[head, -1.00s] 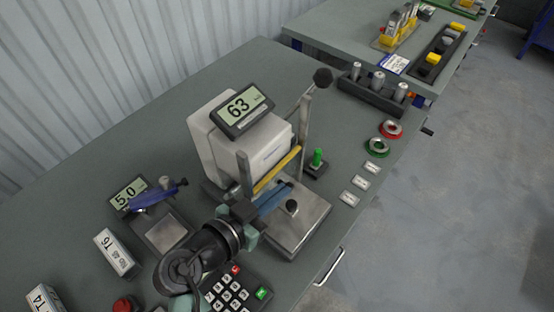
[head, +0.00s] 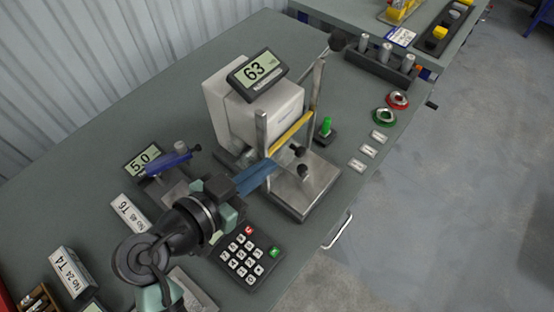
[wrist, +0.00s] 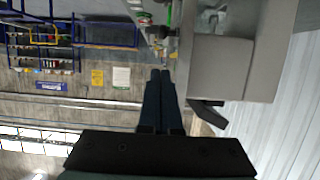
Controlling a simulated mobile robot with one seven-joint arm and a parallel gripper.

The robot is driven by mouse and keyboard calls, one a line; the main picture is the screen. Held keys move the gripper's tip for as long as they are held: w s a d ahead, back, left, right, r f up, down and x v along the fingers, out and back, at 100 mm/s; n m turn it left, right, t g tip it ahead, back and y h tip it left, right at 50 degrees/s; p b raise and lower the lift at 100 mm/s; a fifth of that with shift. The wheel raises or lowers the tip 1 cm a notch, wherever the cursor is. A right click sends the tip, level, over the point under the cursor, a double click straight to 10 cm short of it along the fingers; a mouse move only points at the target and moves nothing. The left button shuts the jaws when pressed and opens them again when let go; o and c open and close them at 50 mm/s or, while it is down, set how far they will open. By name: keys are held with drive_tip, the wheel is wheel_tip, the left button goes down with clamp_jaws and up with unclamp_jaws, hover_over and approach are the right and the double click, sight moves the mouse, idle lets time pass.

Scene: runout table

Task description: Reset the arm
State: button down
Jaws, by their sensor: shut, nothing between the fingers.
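My gripper (head: 268,166) is shut and empty, with blue fingers pointing up and right toward the press-like tester. The tester (head: 254,110) is a pale grey housing with two posts, a yellow bar and a display reading 63 (head: 256,69). The fingertips appear close to its left post and yellow bar in the head view; I cannot tell whether they touch. Its metal base plate (head: 300,192) carries a dark knob.
A keypad (head: 243,262) lies below my arm. A gauge with a 5.0 display (head: 142,160) stands at left, near label blocks T6 (head: 130,213) and T4 (head: 72,272). Green (head: 384,116) and red (head: 397,99) rings lie right. The far-left tabletop is clear.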

drive_tip(key=w+a+r+n+t+y, duration=0.1)
drive_tip(key=w+r+n+t+y, duration=0.2)
drive_tip(key=r, duration=0.7)
drive_tip(key=w+r+t+y, duration=0.25)
drive_tip(key=w+r, duration=0.25)
drive_tip(key=r, duration=0.6)
drive_tip(key=s+d+r+n+t+y, duration=0.1)
drive_tip(key=s+d+r+t, duration=0.1)
drive_tip(key=r, duration=0.6)
drive_tip(key=s+d+r+n+t+y, duration=0.1)
drive_tip(key=s+r+t, duration=0.4)
drive_tip(key=r, duration=0.4)
drive_tip(key=s+d+r+n+t+y, duration=0.1)
drive_tip(key=s+d+r+n+t, duration=0.1)
drive_tip(key=r, duration=0.7)
drive_tip(key=shift+s+d+t, duration=0.3)
drive_tip(key=shift+s+t, duration=0.35)
drive_tip(key=shift+t, duration=0.1)
drive_tip(key=shift+r, duration=0.1)
